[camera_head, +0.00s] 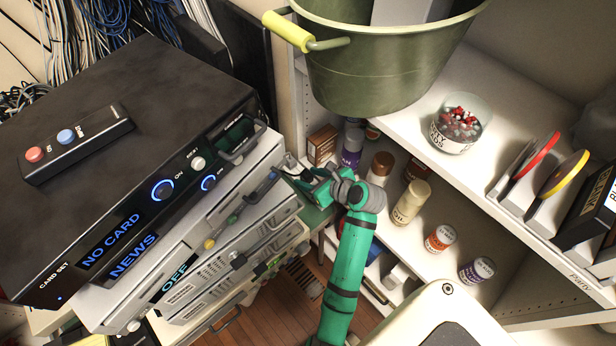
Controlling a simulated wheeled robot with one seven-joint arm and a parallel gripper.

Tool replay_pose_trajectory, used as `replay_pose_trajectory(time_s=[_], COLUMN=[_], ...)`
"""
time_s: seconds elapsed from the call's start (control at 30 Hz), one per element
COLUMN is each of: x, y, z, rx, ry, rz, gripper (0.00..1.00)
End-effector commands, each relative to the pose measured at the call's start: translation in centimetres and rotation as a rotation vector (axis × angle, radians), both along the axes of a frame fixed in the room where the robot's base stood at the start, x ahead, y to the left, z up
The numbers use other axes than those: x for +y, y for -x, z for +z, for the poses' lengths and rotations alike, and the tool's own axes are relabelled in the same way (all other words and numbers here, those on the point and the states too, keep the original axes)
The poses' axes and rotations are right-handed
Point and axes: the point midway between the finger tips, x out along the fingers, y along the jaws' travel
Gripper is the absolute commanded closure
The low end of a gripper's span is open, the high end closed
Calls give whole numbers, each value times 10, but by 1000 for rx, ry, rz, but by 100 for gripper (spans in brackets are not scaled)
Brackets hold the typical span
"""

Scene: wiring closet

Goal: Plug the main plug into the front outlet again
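My green arm reaches up from the bottom of the picture and bends left at its wrist. My gripper (288,170) is at the right front edge of the stacked devices, close to the pale unit (235,190) under the black box. Its fingers are small and dark here, and I cannot tell whether they are open or shut, or whether they hold anything. I cannot make out the main plug or the front outlet; the wrist and the devices' edges may hide them.
The black box (130,130) shows "NO CARD" and "NEWS" and carries a two-button remote (77,143). A green bucket (385,75) stands at the upper right. White shelves (450,175) hold several cans, a glass bowl (458,125) and discs. Wooden floor (310,300) shows below.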

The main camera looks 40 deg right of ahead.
Motion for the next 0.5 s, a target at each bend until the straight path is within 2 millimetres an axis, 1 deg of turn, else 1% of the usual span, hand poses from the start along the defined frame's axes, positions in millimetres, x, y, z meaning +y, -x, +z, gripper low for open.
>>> replay_pose_trajectory(time_s=[0.23, 0.5], x=[-2, -3], y=[4, 23], z=[3, 17], rx=[-1, 0], ry=[1, 2], rz=[-4, -4], gripper=[55, 55])
